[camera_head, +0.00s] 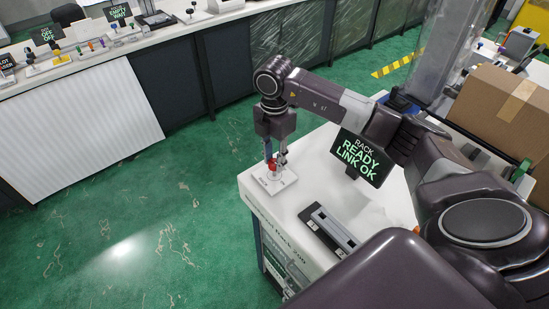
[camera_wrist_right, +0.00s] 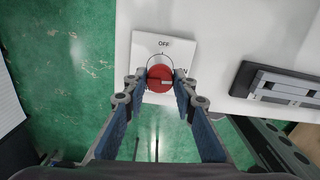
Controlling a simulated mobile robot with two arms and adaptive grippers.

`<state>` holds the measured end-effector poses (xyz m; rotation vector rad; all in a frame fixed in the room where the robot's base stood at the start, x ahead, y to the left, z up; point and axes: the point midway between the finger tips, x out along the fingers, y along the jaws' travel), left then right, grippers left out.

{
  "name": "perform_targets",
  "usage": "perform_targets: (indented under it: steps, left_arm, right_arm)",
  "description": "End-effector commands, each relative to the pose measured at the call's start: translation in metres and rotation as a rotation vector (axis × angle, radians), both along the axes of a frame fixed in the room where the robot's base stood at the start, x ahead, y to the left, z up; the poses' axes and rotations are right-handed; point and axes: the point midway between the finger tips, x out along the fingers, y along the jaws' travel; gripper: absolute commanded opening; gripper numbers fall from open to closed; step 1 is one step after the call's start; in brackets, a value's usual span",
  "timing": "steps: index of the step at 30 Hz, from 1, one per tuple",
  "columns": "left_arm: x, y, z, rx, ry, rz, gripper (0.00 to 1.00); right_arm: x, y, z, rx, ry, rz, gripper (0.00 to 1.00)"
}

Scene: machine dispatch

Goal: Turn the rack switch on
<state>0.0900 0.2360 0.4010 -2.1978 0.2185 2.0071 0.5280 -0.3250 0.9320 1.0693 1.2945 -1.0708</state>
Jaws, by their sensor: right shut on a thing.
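The rack switch is a red round knob (camera_head: 271,166) on a white square plate (camera_head: 284,184), at the near-left corner of the white rack top. In the right wrist view the knob (camera_wrist_right: 160,79) carries a pale line that points right. The plate (camera_wrist_right: 148,46) reads OFF at the top, and a label at the right is partly hidden by a finger. My right gripper (camera_head: 274,160) points down and is shut on the knob, one finger on each side. A dark rack display (camera_head: 362,157) reads "RACK READY LINK OK". My left gripper is not in view.
A grey and black slotted device (camera_head: 332,228) lies on the rack top (camera_head: 312,185), right of the switch. A cardboard box (camera_head: 505,105) stands at the right. A long counter (camera_head: 95,60) with small items and signs runs along the back left. Green floor (camera_head: 150,200) lies open between.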

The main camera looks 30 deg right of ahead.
Motion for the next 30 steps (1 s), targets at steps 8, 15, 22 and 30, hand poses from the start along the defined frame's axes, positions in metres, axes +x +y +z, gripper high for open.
perform_targets:
  steps: [8,15,22,30]
  left_arm:
    - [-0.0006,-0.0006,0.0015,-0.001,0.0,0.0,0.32]
    - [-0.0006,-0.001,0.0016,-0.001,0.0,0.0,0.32]
    - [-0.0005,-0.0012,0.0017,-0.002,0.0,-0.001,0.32]
    - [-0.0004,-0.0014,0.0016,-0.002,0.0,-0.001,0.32]
  right_arm:
    - [0.0023,-0.0008,0.0031,-0.001,-0.008,-0.102,0.01]
    - [0.0026,-0.0007,0.0032,0.0,-0.009,-0.127,0.01]
    - [0.0028,-0.0007,0.0034,0.0,-0.009,-0.128,0.01]
    - [0.002,-0.0004,0.0024,0.0,-0.007,-0.127,0.43]
